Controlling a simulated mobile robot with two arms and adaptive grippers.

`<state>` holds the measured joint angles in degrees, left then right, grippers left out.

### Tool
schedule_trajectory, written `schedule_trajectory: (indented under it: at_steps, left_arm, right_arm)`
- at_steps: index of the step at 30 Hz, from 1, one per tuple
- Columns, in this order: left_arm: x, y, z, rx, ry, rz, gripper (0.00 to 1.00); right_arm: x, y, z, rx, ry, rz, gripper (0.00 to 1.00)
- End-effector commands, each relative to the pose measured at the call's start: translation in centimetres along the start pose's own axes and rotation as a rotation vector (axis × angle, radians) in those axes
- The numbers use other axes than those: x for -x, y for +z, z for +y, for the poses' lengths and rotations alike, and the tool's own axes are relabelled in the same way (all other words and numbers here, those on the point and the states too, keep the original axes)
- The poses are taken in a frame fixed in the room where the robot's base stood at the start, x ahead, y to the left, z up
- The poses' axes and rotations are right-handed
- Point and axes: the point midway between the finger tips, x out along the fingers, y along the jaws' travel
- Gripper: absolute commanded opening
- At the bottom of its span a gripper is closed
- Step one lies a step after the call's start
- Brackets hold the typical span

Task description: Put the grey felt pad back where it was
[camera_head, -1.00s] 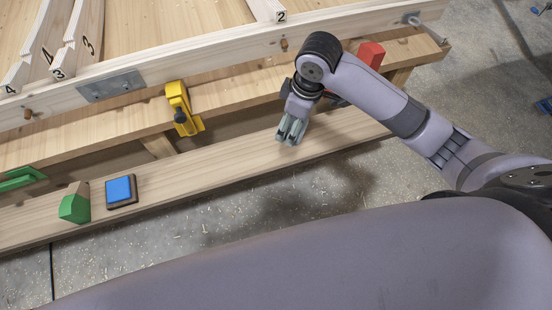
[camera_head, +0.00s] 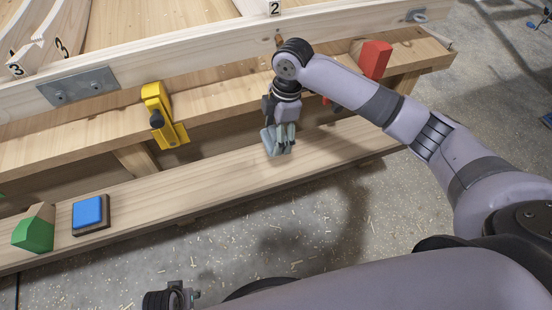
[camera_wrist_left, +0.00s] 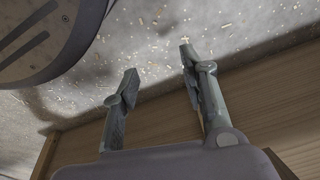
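No grey felt pad can be made out in either view. My right gripper (camera_head: 278,143) hangs over the low wooden plank (camera_head: 200,187), fingers pointing down; whether it holds anything is unclear at this angle. My left gripper (camera_wrist_left: 157,65) is open in the left wrist view, its two fingers wide apart with nothing between them. A dark wrist with grey finger parts also shows at the bottom edge of the head view.
On the plank's left end are a green-faced block (camera_head: 35,230) and a blue pad on a dark base (camera_head: 88,213). A yellow clamp (camera_head: 160,115) and a red block (camera_head: 375,60) sit on the higher bench ledge. The plank's middle is clear.

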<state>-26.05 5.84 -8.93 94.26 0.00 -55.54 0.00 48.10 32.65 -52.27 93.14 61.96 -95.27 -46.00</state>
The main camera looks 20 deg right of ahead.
Motion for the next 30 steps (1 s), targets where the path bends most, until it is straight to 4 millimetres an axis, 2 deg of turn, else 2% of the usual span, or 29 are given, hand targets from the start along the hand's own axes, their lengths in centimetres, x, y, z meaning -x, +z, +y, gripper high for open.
schedule_trajectory:
  at_steps: [1,6,13,18,22,30]
  left_arm:
    - [0.6,-0.7,-0.1,0.001,-0.001,0.010,0.40]
    - [3.0,-2.0,-0.2,0.004,-0.003,0.023,0.40]
    - [4.7,-2.8,-0.3,0.005,-0.004,0.031,0.40]
    - [6.5,-3.5,-0.4,0.007,-0.006,0.043,0.40]
    - [7.3,-3.7,-0.4,0.008,-0.007,0.044,0.40]
    - [7.4,-3.7,-0.4,0.008,-0.007,0.043,0.40]
  right_arm:
    - [-1.8,0.3,-0.1,-0.002,-0.003,0.000,0.44]
    - [-5.3,0.8,-0.1,-0.001,0.000,0.000,0.44]
    - [-7.3,1.1,-0.1,-0.001,-0.001,0.000,0.44]
    - [-9.7,1.5,-0.1,-0.002,0.000,-0.001,0.44]
    - [-10.4,1.6,0.0,-0.001,0.002,0.000,0.44]
    - [-10.4,1.6,-0.1,-0.001,0.002,0.000,0.44]
